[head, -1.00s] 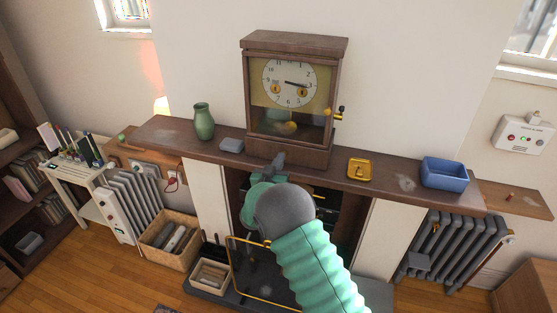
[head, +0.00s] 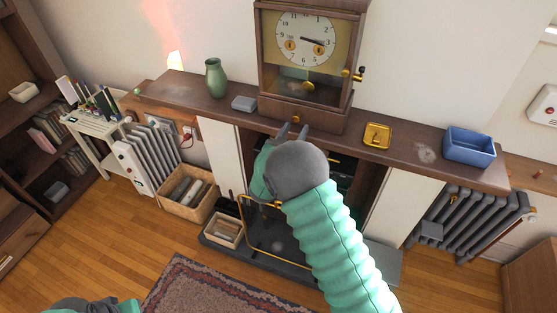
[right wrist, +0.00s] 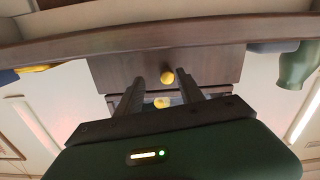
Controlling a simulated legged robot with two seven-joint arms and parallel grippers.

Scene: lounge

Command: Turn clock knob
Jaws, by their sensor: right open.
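The wooden clock (head: 312,105) stands on the mantel, with a white dial (head: 305,38) and a brass pendulum behind glass. A small brass knob (head: 296,119) sits low on the front of its base. My right gripper (head: 291,131) is open just in front of and below that knob. In the right wrist view the picture is upside down, and the knob (right wrist: 167,77) shows between the two spread fingers (right wrist: 160,90), not gripped. Whether a finger touches it I cannot tell. Part of my left arm shows at the bottom left; its fingers are hidden.
A brass key-like part (head: 353,74) sticks out at the clock's right side. The fireplace opening is below.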

